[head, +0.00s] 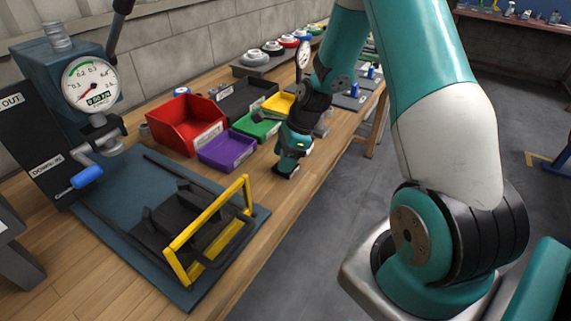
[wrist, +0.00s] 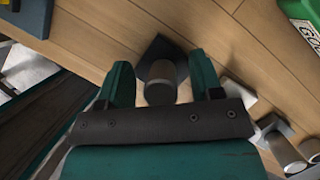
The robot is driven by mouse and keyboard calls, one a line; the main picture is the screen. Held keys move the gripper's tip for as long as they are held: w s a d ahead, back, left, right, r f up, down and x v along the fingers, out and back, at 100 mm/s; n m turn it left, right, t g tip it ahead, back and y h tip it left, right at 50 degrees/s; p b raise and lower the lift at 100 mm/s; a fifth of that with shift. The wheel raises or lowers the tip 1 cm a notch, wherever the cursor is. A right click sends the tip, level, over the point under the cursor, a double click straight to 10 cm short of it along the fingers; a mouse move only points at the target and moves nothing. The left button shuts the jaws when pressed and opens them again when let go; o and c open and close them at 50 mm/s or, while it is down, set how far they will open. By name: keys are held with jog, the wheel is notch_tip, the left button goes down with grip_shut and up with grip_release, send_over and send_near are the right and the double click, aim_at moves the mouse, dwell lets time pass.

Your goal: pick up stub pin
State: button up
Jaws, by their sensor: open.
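In the wrist view, a short grey cylinder on a dark square base, which looks like the stub pin (wrist: 160,84), stands on the wooden bench. My gripper (wrist: 160,66) is open, with one teal finger on each side of the pin. I cannot tell whether either finger touches it. The palm edge lies just below the pin in this picture and may hide part of it. In the head view my gripper (head: 288,170) points down at the bench beside the purple bin, and the pin is hidden.
More metal pieces (wrist: 279,150) stand close to the right finger. A green bin (wrist: 304,18) is at the upper right. The head view shows a purple bin (head: 226,152), a red bin (head: 187,122), and a press with a gauge and yellow-framed guard (head: 208,228).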

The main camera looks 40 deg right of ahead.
jog(key=shift+a+f, duration=0.1)
jog(key=shift+f, duration=0.1)
grip_shut()
jog(key=shift+r, duration=0.2)
